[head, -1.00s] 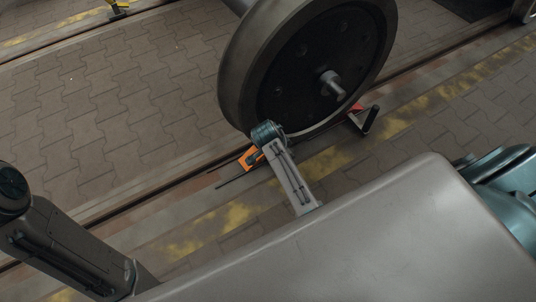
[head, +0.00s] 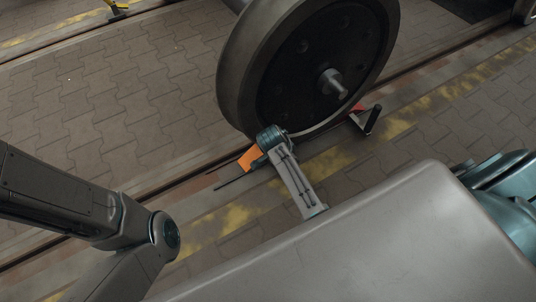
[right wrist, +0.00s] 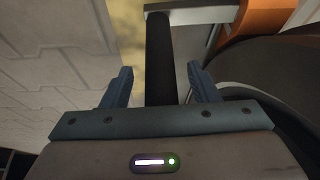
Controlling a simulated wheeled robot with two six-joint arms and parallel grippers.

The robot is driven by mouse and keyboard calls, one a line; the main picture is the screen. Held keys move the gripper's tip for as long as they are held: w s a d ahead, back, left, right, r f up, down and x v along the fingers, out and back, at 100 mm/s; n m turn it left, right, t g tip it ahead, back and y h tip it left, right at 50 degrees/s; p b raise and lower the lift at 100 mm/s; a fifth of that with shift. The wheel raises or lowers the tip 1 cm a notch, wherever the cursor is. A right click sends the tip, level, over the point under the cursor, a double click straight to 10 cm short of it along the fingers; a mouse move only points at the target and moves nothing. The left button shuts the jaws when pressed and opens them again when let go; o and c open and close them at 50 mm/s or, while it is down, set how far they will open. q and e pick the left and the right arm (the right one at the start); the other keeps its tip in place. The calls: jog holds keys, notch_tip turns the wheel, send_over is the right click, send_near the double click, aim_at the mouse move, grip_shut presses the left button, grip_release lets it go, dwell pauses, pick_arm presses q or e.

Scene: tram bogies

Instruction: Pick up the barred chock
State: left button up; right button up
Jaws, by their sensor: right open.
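An orange chock (head: 249,157) sits on the floor at the left foot of the big wheel, partly hidden by my right arm. A thin dark bar (head: 230,182) reaches out from it to the lower left. In the right wrist view the orange block (right wrist: 252,17) is at the top right, with a grey frame and a black bar (right wrist: 160,50) attached. My right gripper (right wrist: 161,84) is open, with one finger on each side of the black bar. Neither finger clearly touches it. My left gripper is out of view; only its arm shows at the left.
The big wheel (head: 318,75) stands on the rail just beside the chock. A second, red chock (head: 357,107) with a dark handle (head: 372,119) lies at the wheel's right side.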

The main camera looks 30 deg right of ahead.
grip_shut()
jog(key=shift+r, duration=0.1)
dwell(0.4)
jog(key=shift+r, duration=0.1)
